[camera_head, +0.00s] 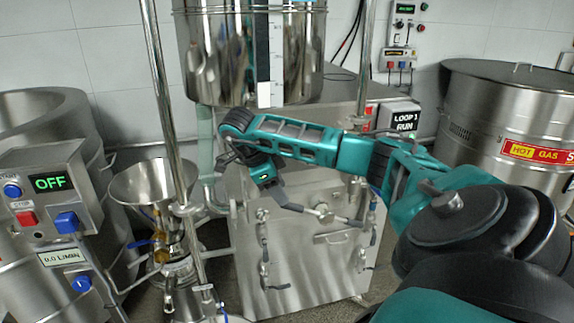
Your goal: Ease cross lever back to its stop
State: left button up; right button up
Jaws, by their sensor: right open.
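My right arm reaches in from the right, and its wrist bends down in front of the steel mill cabinet (290,280). My right gripper (283,200) is small and dark here, close to the left end of a slanted metal bar with a round hub (323,213) on the cabinet's front. The bar may be the cross lever, but I cannot tell for sure. The gripper is open; whether its fingers touch the bar is not clear. Thin upright fittings with small handles hang at the left (264,250) and right (369,235) of the cabinet front. My left gripper is out of view.
A steel tank (250,50) stands above the cabinet. A control box (45,190) reading OFF and a steel funnel (150,182) are at left. A steel post (170,110) rises left of the cabinet.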

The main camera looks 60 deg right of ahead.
jog(key=p+v, duration=0.1)
jog(key=v, duration=0.4)
jog(key=shift+p, duration=0.3)
jog(key=shift+a, duration=0.1)
